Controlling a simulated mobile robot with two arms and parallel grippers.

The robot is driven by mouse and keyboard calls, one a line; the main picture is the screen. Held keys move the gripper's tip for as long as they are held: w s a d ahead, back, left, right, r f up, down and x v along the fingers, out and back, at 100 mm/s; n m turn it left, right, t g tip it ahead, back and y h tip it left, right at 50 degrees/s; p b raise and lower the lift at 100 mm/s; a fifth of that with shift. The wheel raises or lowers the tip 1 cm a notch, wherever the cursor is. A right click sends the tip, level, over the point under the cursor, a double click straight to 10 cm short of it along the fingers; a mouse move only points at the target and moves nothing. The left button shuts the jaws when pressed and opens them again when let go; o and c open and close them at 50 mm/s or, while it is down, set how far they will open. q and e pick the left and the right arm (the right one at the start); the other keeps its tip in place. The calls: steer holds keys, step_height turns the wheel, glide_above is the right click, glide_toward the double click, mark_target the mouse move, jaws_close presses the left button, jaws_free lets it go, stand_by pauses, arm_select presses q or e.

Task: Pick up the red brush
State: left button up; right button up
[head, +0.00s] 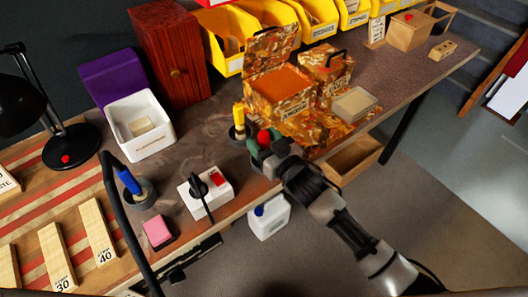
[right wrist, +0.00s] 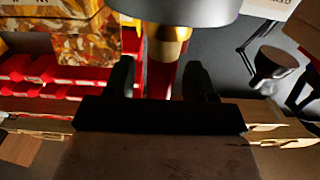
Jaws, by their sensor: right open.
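The red brush shows in the head view as a round red top (head: 264,137) just beyond my right gripper (head: 262,153), near the bench's front edge. The gripper hides its lower part. In the right wrist view a red upright strip, probably the brush, shows between the two dark fingers of my right gripper (right wrist: 160,78). The fingers are apart, one on each side of it in the picture; I cannot tell whether they touch it. A tan part and a grey round cup (right wrist: 185,10) lie at the top of that view. My left gripper is not in view.
A yellow brush (head: 239,113) in a dark cup stands close to the left of the red one. Camouflage boxes (head: 278,95) stand just behind to the right. A white box with a red switch (head: 206,189) and a blue brush (head: 130,181) are to the left.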

mark_target(264, 133)
steer(key=shift+c, duration=0.4)
steer(key=c, duration=0.9)
steer(key=shift+r, duration=0.65)
step_height(264, 133, up, 3)
steer(key=shift+f, duration=0.1)
steer(key=s+d+r, duration=0.1)
steer(key=d+r, duration=0.1)
steer(key=d, duration=0.1)
steer(key=s+d+r, duration=0.2)
steer(key=d, duration=0.2)
steer(key=s+d+r, duration=0.2)
steer(key=d+r, duration=0.1)
steer(key=shift+d+p, duration=0.35)
